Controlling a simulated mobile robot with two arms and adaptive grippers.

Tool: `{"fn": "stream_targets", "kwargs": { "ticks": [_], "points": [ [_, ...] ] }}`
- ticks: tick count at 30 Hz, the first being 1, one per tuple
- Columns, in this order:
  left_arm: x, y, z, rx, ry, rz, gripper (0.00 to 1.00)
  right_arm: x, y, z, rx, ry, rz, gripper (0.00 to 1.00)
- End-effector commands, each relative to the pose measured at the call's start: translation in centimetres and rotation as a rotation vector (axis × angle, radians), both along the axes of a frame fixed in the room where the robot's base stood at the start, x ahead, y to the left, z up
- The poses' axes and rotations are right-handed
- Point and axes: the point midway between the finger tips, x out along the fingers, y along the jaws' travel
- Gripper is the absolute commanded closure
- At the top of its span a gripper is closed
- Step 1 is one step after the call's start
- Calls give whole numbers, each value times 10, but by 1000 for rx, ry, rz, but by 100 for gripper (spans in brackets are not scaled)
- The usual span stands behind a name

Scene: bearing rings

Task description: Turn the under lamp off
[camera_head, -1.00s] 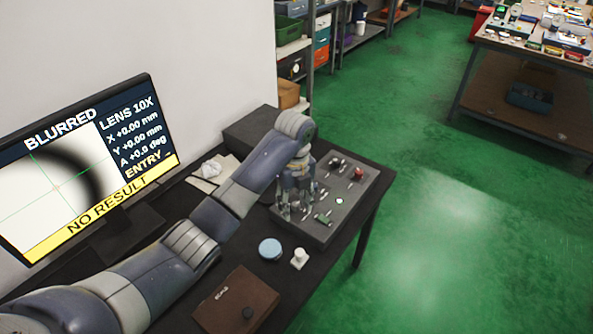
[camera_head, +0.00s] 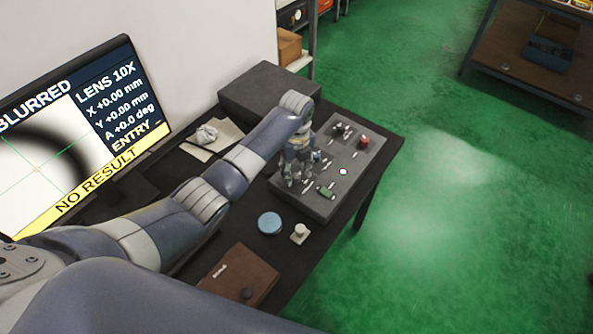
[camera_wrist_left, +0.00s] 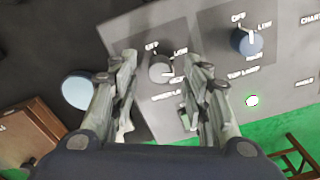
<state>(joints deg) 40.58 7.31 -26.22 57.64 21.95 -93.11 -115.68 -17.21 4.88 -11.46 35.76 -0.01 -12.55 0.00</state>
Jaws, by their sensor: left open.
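The control panel (camera_head: 318,207) is a grey slab on the dark bench, with switches and knobs. In the left wrist view, a grey knob (camera_wrist_left: 161,69) has OFF and LOW marks around it; the label below it is partly hidden by my fingers. A blue knob (camera_wrist_left: 245,40) labelled TOP LAMP is to its right. My left gripper (camera_wrist_left: 165,80) is open, its fingers on either side of the grey knob in the picture; contact cannot be told. In the head view my left gripper (camera_head: 297,175) points down over the panel's left part. My right gripper is not in view.
A monitor (camera_head: 75,130) reads BLURRED and NO RESULT. A blue disc (camera_head: 270,222), a small white piece (camera_head: 299,233) and a brown case (camera_head: 240,276) lie in front of the panel. A dark grey box (camera_head: 268,92) stands behind. Green floor is free at right.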

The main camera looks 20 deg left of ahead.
Motion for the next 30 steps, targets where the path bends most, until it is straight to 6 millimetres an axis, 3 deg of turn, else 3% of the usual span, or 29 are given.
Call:
{"fn": "stream_targets", "kwargs": {
  "ticks": [2, 5, 13, 19, 30],
  "points": [
    [0, 0, -6, -1, 1, 0, 57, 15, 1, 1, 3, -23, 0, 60],
    [0, 0, -11, -1, -1, 0, 57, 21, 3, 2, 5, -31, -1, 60],
    [0, 0, -12, -1, -1, 0, 57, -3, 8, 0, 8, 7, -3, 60],
    [0, 0, -12, -1, -1, 0, 100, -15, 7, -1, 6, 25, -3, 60],
    [0, 0, -10, -1, 1, 33, 100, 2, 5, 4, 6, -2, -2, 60]
  ]
}}
